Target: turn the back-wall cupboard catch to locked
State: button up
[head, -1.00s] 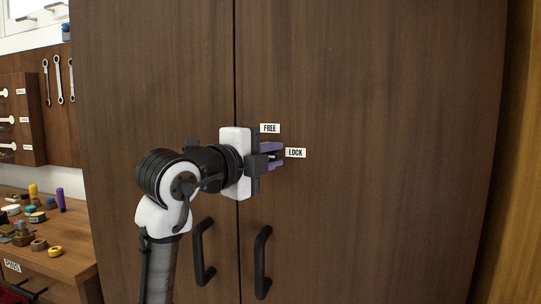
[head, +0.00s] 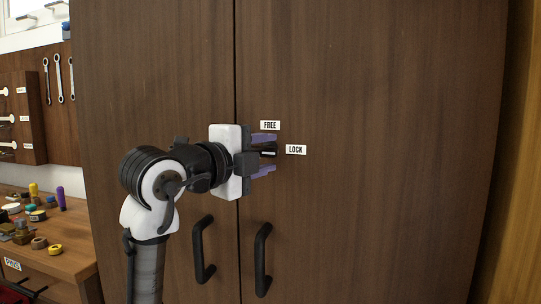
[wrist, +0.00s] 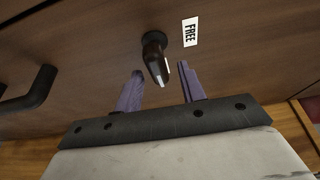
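The cupboard catch (head: 270,152) is a small dark lever with a white line, on the right-hand brown door. Its lever points right, towards the LOCK label (head: 296,149), in the head view. The FREE label (head: 270,125) is above it. In the wrist view the catch (wrist: 154,58) shows its round base and its lever pointing down the picture, with the FREE label (wrist: 190,32) to its right. My gripper (head: 264,155) is open, its purple fingers on either side of the lever. In the wrist view gaps show between my gripper (wrist: 161,77) and the lever. LOCK is not visible there.
Two black door handles (head: 203,250) (head: 263,259) stand out below my gripper. A workbench (head: 70,262) with several small items is at the left, under wall-hung spanners (head: 58,80). The right door is otherwise bare.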

jog(key=b+v, duration=0.2)
jog(key=v, duration=0.9)
jog(key=shift+s+a, duration=0.25)
jog(key=shift+s, duration=0.05)
